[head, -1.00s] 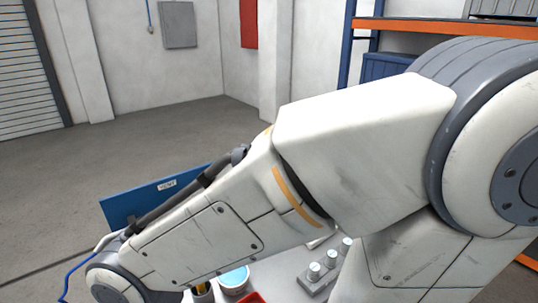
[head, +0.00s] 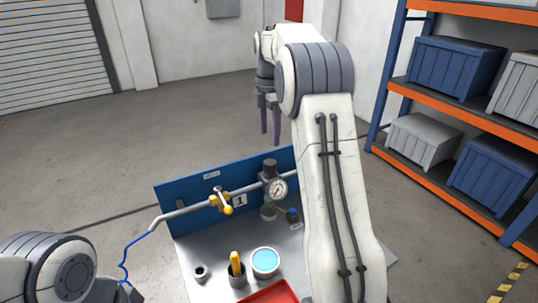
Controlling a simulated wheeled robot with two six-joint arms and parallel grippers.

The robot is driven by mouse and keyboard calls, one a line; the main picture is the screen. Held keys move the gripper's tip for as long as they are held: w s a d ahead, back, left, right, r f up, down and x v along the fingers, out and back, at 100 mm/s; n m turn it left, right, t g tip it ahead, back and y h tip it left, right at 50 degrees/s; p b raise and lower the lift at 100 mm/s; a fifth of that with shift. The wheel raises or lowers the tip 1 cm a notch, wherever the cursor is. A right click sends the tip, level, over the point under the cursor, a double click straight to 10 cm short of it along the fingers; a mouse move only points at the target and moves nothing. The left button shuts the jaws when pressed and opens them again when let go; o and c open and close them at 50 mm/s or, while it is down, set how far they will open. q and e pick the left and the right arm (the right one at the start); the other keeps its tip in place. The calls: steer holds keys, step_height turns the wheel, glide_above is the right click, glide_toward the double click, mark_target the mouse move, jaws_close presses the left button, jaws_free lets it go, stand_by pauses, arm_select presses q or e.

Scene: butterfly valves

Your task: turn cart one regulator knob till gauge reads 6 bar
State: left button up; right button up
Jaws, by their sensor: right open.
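On the panel's pipe sits a regulator with a dark knob (head: 269,166) on top. Its round white gauge (head: 278,189) faces me; the reading is too small to make out. My right gripper (head: 269,122) is open and empty, its purple fingers pointing down, above and behind the regulator in the picture and apart from it. My left arm shows at the lower left; its gripper is out of view.
A yellow-handled valve (head: 222,200) sits on the pipe left of the regulator. A blue-topped tin (head: 265,262), a dark cup with a yellow item (head: 237,269) and a red tray (head: 268,293) stand on the cart. My right arm hides the cart's right part. Shelving (head: 398,85) stands right.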

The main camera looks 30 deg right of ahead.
mark_target(270, 162)
step_height(270, 162, down, 10)
steer(key=shift+d+f+p, duration=0.1)
steer(key=shift+p, duration=0.45)
jaws_close()
